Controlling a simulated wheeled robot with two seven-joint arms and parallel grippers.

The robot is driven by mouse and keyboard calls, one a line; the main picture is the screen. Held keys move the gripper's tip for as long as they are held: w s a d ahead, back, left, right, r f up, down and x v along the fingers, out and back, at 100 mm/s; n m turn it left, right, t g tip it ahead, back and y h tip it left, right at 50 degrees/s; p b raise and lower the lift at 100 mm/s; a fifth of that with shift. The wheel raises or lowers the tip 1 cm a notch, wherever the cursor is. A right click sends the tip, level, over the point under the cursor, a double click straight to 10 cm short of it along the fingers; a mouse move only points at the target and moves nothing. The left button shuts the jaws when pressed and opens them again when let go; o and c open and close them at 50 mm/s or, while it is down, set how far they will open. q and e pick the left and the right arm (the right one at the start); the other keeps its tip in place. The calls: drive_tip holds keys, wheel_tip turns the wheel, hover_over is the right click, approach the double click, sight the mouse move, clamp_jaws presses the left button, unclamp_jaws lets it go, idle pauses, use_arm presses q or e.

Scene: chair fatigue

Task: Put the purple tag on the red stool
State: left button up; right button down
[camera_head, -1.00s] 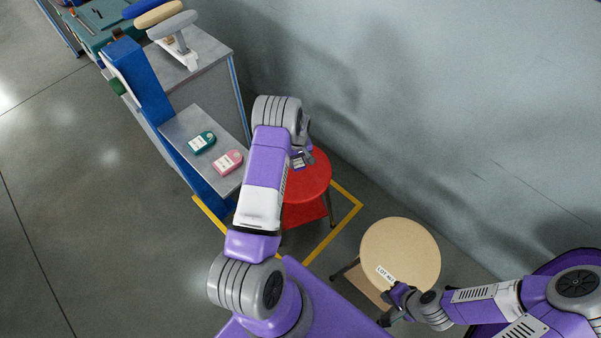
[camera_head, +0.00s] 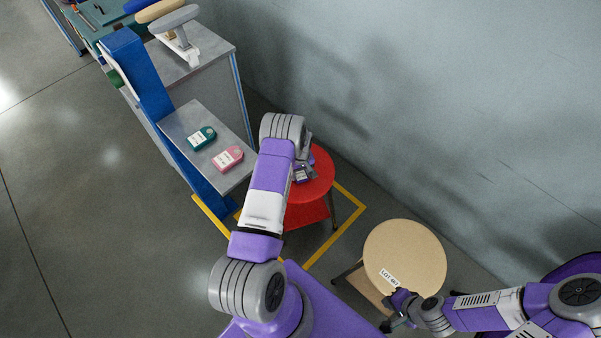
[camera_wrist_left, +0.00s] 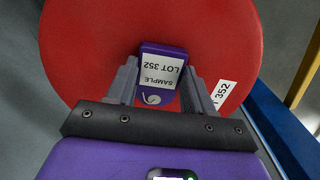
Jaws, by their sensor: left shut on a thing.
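The red stool (camera_head: 322,172) stands in the yellow floor outline, and its round seat (camera_wrist_left: 85,60) fills much of the left wrist view. The purple tag (camera_wrist_left: 162,50) carries a white label reading SAMPLE LOT 352. My left gripper (camera_wrist_left: 160,85) is shut on the purple tag, with a finger on each side, over the red seat. I cannot tell whether the tag touches the seat. In the head view the left gripper (camera_head: 302,174) is partly hidden by its own arm. My right gripper (camera_head: 392,312) is at the front edge of the wooden stool; its jaws are unclear.
A teal tag (camera_head: 201,138) and a pink tag (camera_head: 228,158) lie on the grey shelf (camera_head: 185,118), left of the red stool. The wooden stool (camera_head: 405,255) stands to the right with a LOT label. The wall is close behind both stools. A label (camera_wrist_left: 222,93) is on the red seat.

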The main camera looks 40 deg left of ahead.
sight(301, 175)
use_arm(q)
drive_tip(key=o, duration=1)
wheel_tip(301, 175, up, 12)
drive_tip(key=p, duration=0.4)
drive_tip(key=s+d+f+m+h, duration=0.1)
drive_tip(key=s+d+f+m, duration=0.15)
drive_tip(key=d, duration=0.35)
drive_tip(key=s+d+f+m+h, duration=0.1)
drive_tip(key=s+d, duration=0.2)
drive_tip(key=d, duration=0.4)
drive_tip(key=s+d+f+m, duration=0.1)
drive_tip(key=s+d, duration=0.2)
drive_tip(key=d, duration=0.3)
drive_tip(key=s+d+r+m, duration=0.1)
drive_tip(key=s+d, duration=0.3)
drive_tip(key=s+d+r+m+h, duration=0.1)
drive_tip(key=s+d+m, duration=0.1)
drive_tip(key=s+d, duration=0.2)
drive_tip(key=s+d+r+m+h, duration=0.1)
drive_tip(key=s+d, duration=0.3)
drive_tip(key=shift+d+r+m+t, duration=0.2)
drive_tip(key=shift+d+m+t, duration=0.1)
drive_tip(key=shift+m, duration=0.05)
